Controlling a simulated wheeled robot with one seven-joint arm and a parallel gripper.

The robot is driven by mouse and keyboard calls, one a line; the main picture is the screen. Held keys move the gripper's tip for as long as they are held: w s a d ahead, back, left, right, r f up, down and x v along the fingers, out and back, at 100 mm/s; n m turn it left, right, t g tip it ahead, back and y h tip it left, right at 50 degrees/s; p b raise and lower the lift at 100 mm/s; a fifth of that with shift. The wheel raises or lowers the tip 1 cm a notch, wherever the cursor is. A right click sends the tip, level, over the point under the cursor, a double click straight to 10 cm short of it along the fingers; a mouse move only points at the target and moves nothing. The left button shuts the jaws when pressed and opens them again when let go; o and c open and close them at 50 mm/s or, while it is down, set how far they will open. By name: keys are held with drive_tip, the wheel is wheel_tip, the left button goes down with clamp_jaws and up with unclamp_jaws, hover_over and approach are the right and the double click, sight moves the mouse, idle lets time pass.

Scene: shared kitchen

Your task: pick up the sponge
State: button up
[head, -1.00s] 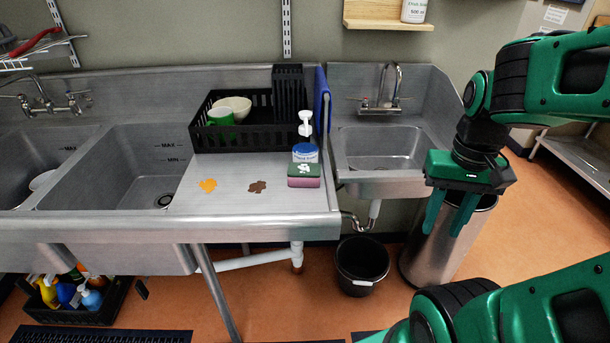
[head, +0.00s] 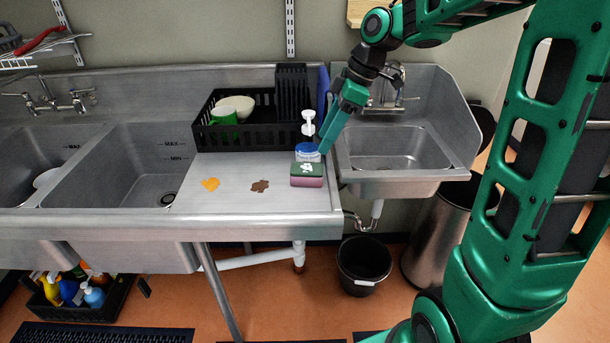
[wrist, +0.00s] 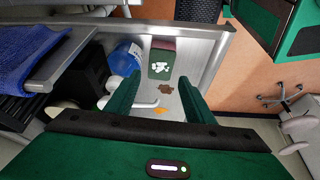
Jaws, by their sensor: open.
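The sponge (head: 306,176) has a green top with a white mark and a pink lower part. It lies on the steel drainboard (head: 235,195) near its right end, just in front of a blue soap bottle with a white pump (head: 307,151). My gripper (head: 324,145) is open and empty, to the right of the bottle and above the sponge, apart from it. In the wrist view the sponge (wrist: 161,62) shows beyond and between my open fingers (wrist: 158,80), with the soap bottle (wrist: 122,60) close on its left.
Orange (head: 210,184) and brown (head: 260,186) stains mark the drainboard. A small sink (head: 385,150) lies to the right.

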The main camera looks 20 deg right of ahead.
sight(309, 168)
drive_tip(key=x, duration=1)
drive_tip(key=shift+a+f, duration=0.15)
drive_tip(key=shift+a, duration=0.05)
drive_tip(key=c, duration=0.6)
